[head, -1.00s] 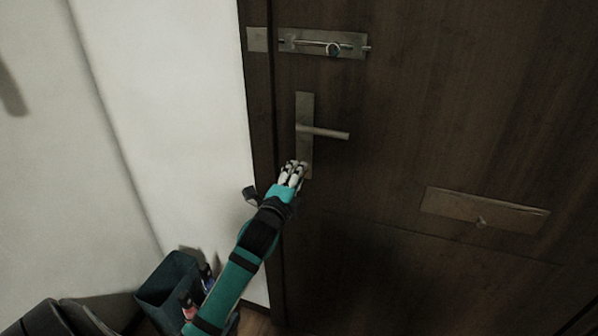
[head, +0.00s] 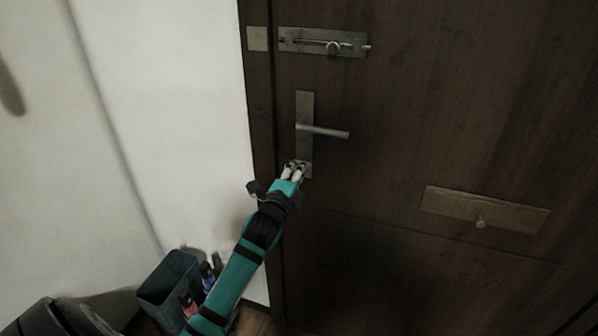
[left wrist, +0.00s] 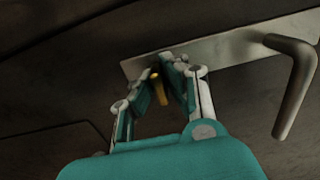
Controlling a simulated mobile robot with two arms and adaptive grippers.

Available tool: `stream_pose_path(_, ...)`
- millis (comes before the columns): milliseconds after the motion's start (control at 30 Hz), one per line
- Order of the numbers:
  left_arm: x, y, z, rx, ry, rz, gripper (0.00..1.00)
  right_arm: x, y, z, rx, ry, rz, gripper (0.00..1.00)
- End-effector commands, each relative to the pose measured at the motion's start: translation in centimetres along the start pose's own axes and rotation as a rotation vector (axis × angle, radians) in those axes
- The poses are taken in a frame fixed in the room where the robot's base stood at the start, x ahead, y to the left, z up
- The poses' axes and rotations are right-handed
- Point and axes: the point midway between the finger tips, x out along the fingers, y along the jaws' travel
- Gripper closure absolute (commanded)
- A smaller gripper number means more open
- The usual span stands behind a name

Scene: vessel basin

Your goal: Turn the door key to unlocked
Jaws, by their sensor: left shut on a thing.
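The dark wooden door (head: 400,110) fills the right of the head view. Its metal lock plate (head: 305,110) carries a lever handle (head: 328,131); the handle also shows in the left wrist view (left wrist: 297,85). The brass-coloured door key (left wrist: 159,88) sits at the end of the plate in the left wrist view, between my gripper's fingers. My left gripper (head: 294,170) is at the plate's lower end, below the handle, shut on the key. The fingers hide the key in the head view. My right gripper is not in view.
A sliding bolt (head: 322,43) is mounted above the handle. A letter-slot plate (head: 484,210) with a small knob is at the right. A dark bin (head: 168,283) with bottles beside it stands on the floor at lower left, by the white wall (head: 180,120).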

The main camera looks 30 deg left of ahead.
Motion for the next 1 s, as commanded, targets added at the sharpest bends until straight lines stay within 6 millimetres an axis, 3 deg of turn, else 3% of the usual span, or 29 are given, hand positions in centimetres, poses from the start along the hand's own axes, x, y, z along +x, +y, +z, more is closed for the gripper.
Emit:
stream_pose_path(367, 0.0, -0.1, 0.0, -0.114, 0.000, 0.003, 1.00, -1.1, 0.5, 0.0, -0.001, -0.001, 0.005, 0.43)
stream_pose_path(1000, 0.0, -0.1, 0.0, -0.692, -0.002, 0.005, 1.00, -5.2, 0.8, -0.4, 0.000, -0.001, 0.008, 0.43)
